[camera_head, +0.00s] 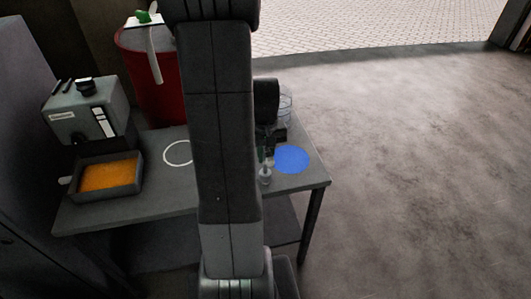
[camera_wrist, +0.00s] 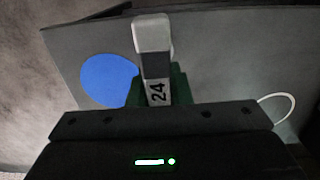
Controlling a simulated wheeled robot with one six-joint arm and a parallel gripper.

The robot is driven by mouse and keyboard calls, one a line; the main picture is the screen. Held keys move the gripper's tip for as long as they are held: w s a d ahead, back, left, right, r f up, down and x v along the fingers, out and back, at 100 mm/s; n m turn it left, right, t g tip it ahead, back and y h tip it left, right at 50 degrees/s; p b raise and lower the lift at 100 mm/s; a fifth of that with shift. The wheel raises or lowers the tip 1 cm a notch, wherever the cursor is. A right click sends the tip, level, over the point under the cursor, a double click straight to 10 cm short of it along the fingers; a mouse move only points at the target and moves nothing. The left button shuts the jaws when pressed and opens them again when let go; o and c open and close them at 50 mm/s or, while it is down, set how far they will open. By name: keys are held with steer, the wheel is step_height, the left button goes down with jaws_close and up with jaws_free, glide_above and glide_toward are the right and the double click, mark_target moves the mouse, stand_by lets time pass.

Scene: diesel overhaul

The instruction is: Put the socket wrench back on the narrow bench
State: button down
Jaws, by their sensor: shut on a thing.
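The socket wrench (camera_wrist: 152,40) is a pale grey tool marked "24". My gripper (camera_wrist: 158,82) is shut on it, with green finger pads on both sides in the wrist view. In the head view a small part of the wrench (camera_head: 265,176) shows below my gripper, upright over the right part of the narrow bench (camera_head: 235,205). I cannot tell whether it touches the top. A flat blue disc (camera_head: 292,159) lies on the bench just right of the wrench; it also shows in the wrist view (camera_wrist: 108,80). My arm hides the bench's middle.
A tray of orange contents (camera_head: 141,176) and a grey machine (camera_head: 88,112) stand at the left. A red drum (camera_head: 155,85) stands behind. A clear container (camera_head: 286,106) is partly hidden behind my wrist. A white ring (camera_head: 176,153) marks the bench. The floor at right is clear.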

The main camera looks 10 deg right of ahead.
steer(key=shift+f, duration=0.15)
steer(key=shift+f+b, duration=0.9)
steer(key=shift+f, duration=0.1)
steer(key=c, duration=0.7)
jaws_free()
steer(key=shift+r, duration=0.1)
step_height(320, 180, up, 9)
steer(key=p, duration=0.7)
